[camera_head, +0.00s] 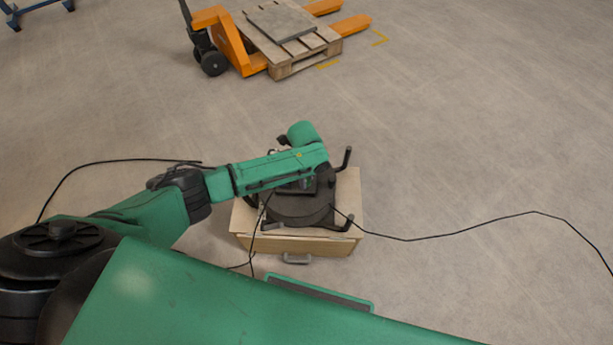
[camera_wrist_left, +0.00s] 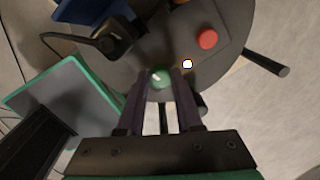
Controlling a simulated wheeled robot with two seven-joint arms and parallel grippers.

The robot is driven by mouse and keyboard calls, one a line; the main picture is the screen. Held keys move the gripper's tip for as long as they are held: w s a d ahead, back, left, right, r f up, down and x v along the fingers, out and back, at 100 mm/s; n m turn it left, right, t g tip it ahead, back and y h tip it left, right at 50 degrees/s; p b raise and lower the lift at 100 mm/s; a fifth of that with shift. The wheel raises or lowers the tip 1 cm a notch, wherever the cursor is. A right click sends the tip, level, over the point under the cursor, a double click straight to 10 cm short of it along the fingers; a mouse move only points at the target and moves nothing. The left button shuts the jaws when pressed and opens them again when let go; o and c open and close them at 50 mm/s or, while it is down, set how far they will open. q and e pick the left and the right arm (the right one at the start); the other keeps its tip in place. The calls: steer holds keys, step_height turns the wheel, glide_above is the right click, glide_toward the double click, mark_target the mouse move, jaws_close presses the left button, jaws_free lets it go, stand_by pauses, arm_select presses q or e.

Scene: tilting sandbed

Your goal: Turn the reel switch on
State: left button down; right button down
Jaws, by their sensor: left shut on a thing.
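The dark cable reel (camera_head: 303,210) stands on a wooden box in the head view, with black legs sticking out around it. In the left wrist view its grey face (camera_wrist_left: 225,62) carries a green knob (camera_wrist_left: 160,77) with a pale mark, a red button (camera_wrist_left: 207,38) and a small glowing white light (camera_wrist_left: 187,64). My left gripper (camera_wrist_left: 161,82) points at the face, its two dark fingers shut on the green knob, one on each side. In the head view my left arm hides the knob and most of the gripper. My right gripper is not in view.
The wooden box (camera_head: 255,241) has a grey handle at its front. Black cables (camera_head: 440,237) trail over the floor on both sides. A black plug (camera_wrist_left: 108,43) sits on the reel's face. An orange pallet truck (camera_head: 233,42) with a wooden pallet stands far back; the floor between is clear.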

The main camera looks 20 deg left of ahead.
arm_select(q)
steer(key=shift+m, duration=0.8)
steer(key=c, duration=0.6)
jaws_free()
steer(key=shift+r+p, duration=0.35)
steer(key=shift+r, duration=0.1)
steer(key=r+p, duration=0.1)
steer(key=r, duration=0.3)
steer(key=r+p, duration=0.1)
steer(key=r, duration=0.4)
steer(key=r+p, duration=0.1)
steer(key=r, duration=0.3)
steer(key=shift+s+a+r, duration=0.15)
steer(key=shift+s+r, duration=0.1)
steer(key=shift+r, duration=0.05)
